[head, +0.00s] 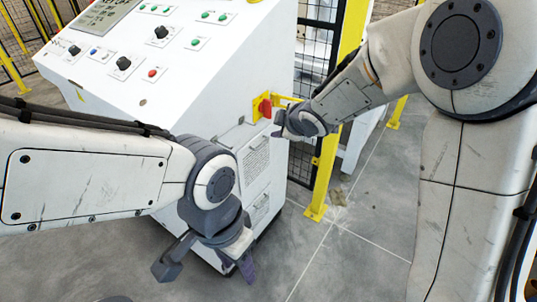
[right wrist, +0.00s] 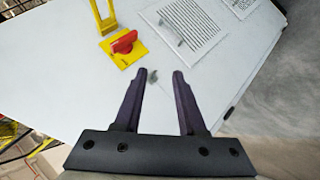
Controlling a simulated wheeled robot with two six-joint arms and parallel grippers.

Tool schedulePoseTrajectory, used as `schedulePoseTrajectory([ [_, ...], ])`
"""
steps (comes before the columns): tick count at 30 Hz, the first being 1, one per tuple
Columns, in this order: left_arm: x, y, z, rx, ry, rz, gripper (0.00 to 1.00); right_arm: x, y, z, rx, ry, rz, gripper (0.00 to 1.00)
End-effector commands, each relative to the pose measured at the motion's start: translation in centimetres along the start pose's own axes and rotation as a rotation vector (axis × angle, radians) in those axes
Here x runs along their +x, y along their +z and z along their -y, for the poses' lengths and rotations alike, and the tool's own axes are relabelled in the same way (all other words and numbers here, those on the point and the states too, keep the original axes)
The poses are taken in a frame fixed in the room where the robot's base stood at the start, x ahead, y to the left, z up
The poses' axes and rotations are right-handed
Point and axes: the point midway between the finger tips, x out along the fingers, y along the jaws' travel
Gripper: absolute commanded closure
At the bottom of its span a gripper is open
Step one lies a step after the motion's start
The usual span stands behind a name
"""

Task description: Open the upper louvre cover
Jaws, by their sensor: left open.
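The upper louvre cover (head: 256,158) is a white slatted panel on the side of the white cabinet. It looks flush with the side. My left gripper (head: 207,268) is open and empty, low in front of the cabinet.
A red knob on a yellow plate (right wrist: 123,42) is close to my right gripper; the knob also shows in the head view (head: 265,107). A lower louvre (head: 260,207) sits below. A yellow fence post (head: 330,160) stands right of the cabinet. The grey floor in front is clear.

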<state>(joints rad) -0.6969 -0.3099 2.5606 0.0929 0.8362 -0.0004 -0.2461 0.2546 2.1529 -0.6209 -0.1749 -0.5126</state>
Motion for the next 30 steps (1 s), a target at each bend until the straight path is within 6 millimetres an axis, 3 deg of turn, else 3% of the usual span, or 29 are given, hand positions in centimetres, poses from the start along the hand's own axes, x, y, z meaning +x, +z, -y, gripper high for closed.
schedulePoseTrajectory([
  [1, 3.6, 0.2, 0.3, 0.0, 0.0, 0.0, 0.5, 4.7, 2.6, 0.3, -0.103, 0.048, -0.061, 0.6],
  [3, 5.9, 0.3, 0.4, 0.0, 0.0, 0.0, 0.5, 8.3, 4.1, -0.3, -0.268, 0.114, -0.173, 0.6],
  [7, 9.2, 0.5, 0.7, 0.0, 0.0, -0.001, 0.5, 12.7, 7.2, 0.4, -0.516, 0.21, -0.367, 0.6],
  [12, 11.5, 0.6, 0.8, 0.0, 0.0, -0.001, 0.5, 14.5, 10.3, 2.7, -0.697, 0.29, -0.551, 0.6],
  [17, 12.1, 0.6, 0.9, 0.0, 0.0, -0.001, 0.5, 14.7, 11.1, 3.7, -0.756, 0.323, -0.625, 0.6],
  [22, 12.1, 0.6, 0.9, 0.0, 0.0, -0.001, 0.5, 16.1, 9.7, 3.6, -0.764, 0.325, -0.636, 0.6],
  [30, 12.6, 0.6, 0.9, 0.0, 0.0, -0.001, 0.5, 20.0, 6.5, 3.4, -0.762, 0.324, -0.633, 0.6],
])
